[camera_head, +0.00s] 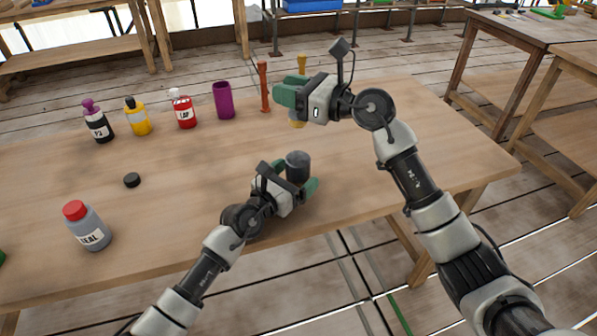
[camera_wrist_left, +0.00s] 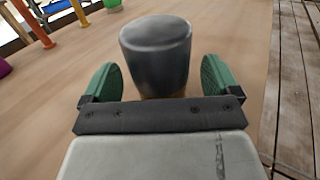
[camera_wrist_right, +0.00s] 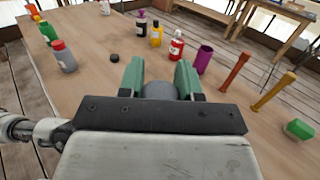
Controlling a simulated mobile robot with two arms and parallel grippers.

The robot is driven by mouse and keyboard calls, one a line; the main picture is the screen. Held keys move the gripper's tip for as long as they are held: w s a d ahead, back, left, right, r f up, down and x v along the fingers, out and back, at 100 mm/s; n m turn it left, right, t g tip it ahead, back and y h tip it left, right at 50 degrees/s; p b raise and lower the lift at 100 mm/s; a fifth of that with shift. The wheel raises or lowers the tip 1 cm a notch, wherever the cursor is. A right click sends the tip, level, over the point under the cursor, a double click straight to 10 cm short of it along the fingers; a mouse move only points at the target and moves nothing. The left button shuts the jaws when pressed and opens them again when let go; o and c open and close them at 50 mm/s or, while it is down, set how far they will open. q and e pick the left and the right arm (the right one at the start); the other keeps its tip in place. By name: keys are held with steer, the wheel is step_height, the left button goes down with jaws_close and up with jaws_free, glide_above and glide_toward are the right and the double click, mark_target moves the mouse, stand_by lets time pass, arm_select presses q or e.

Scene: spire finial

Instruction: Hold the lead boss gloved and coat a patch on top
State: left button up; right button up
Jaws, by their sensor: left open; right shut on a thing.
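The lead boss (camera_head: 298,167), a dark grey cylinder with a rounded top edge, stands upright at the table's near side. My left gripper (camera_head: 289,183), with green-covered fingers, is open around it. In the left wrist view the boss (camera_wrist_left: 156,52) stands between the spread fingers, with gaps at both sides. My right gripper (camera_head: 291,93), also green-fingered, is raised above the table beyond the boss. It is shut on a grey rounded thing (camera_wrist_right: 160,90), mostly hidden between the fingers.
A grey SEAL bottle (camera_head: 90,228) with a red cap and a small black disc (camera_head: 132,180) are at the left. Black, yellow and red bottles (camera_head: 184,110), a purple cup (camera_head: 223,99) and an orange peg (camera_head: 265,88) line the back. A green block (camera_wrist_right: 298,130) stands beyond.

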mark_target(290, 124)
arm_select(q)
steer(key=shift+x, duration=0.9)
steer(key=c, duration=1.1)
arm_select(e)
steer(key=shift+f, duration=3.85)
